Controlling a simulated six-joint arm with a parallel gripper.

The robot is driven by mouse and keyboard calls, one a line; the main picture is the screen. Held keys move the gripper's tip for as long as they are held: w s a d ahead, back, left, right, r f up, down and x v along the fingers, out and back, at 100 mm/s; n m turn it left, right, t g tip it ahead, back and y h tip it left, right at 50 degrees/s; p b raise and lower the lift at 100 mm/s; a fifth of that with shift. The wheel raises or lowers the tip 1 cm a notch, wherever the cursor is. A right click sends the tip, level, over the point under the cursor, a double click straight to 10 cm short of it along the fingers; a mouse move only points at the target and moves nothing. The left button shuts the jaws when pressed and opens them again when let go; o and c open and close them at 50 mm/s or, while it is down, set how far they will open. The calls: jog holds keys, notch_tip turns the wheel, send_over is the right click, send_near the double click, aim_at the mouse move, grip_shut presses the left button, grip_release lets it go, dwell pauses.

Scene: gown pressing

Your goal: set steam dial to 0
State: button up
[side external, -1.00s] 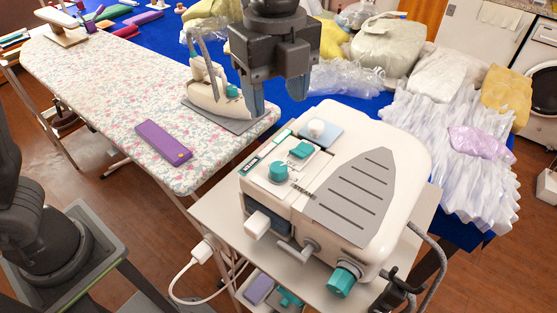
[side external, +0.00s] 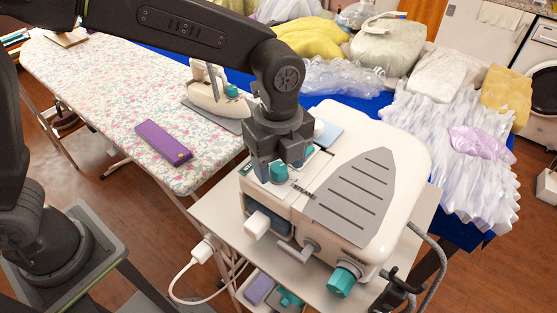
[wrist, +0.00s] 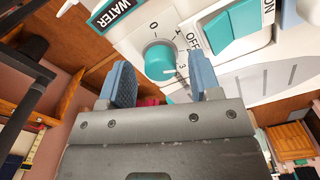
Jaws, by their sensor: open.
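The steam dial is a round teal knob (side external: 279,173) on the top left of the white steam station (side external: 405,160). In the wrist view the dial (wrist: 158,58) sits on a white panel with a printed 0 to its upper left and a 3 to its right. A pale mark on its lower right seems to point near the 3. My gripper (side external: 279,166) is over the dial, pointing down. In the wrist view my open gripper (wrist: 161,82) has one blue finger on each side of the knob, with gaps visible. Contact cannot be told.
A teal rocker switch (wrist: 232,27) marked OFF and ON is close beside the dial. A second teal knob (side external: 342,281) is on the station's front. An iron (side external: 210,95) and a purple case (side external: 164,142) are on the floral ironing board (side external: 95,92).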

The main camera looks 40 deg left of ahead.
jog(key=shift+f, duration=0.1)
jog(key=shift+c, duration=0.5)
jog(key=c, duration=0.8)
jog(key=shift+c, duration=0.2)
jog(key=shift+n, duration=0.4)
jog(key=n, duration=0.3)
jog(key=shift+n, duration=0.4)
jog(key=n, duration=0.4)
jog(key=shift+n, duration=0.3)
jog(key=n, duration=0.8)
jog(key=shift+n, duration=0.3)
